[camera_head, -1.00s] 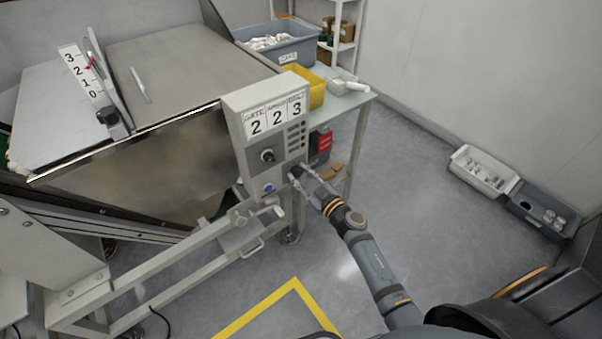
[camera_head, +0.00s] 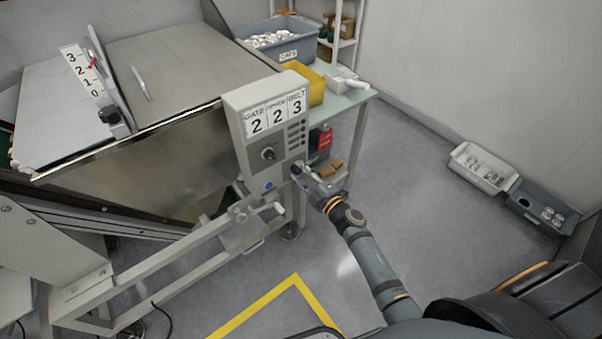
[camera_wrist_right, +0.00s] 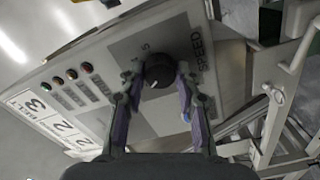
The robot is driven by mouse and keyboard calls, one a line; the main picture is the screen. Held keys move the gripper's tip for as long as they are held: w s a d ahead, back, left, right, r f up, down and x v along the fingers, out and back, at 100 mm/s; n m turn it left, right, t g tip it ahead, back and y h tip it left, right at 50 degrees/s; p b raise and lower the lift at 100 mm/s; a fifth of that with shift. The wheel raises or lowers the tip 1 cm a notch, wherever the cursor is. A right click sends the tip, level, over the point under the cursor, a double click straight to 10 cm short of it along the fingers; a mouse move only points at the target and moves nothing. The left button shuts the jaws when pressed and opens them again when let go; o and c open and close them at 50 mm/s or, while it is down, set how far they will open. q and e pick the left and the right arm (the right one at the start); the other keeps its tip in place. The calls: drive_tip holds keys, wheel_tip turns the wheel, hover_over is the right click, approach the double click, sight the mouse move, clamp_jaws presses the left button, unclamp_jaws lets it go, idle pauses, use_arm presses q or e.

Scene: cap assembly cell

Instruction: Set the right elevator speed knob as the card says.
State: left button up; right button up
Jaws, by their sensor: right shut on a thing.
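The right knob (camera_wrist_right: 158,70) is black and round, on a grey plate lettered SPEED. It shows in the right wrist view between the fingers of my right gripper (camera_wrist_right: 157,84), which is shut on it. A pale mark shows on the knob's face; its exact setting is hard to read. In the head view my right gripper (camera_head: 298,172) is at the right edge of the control box (camera_head: 238,115) and mostly hides this knob. The card (camera_head: 277,115) on the box reads GATE 2, a blurred middle heading with 2, and BELT 3. My left gripper is out of view.
Another black knob (camera_head: 268,154) and a blue button (camera_head: 269,186) sit left of my gripper. Small lamps (camera_head: 303,139) line the box's right side. A frame rail (camera_head: 165,268) runs below.

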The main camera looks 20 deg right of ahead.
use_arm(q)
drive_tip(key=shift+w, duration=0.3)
use_arm(e)
drive_tip(key=shift+n, duration=0.6)
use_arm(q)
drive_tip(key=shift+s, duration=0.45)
use_arm(e)
drive_tip(key=o, duration=1.2)
drive_tip(key=shift+c, duration=0.2)
drive_tip(key=shift+s, duration=0.15)
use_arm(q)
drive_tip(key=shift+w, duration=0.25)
use_arm(e)
drive_tip(key=v, duration=1.1)
drive_tip(key=shift+s, duration=0.4)
drive_tip(key=shift+d, duration=0.1)
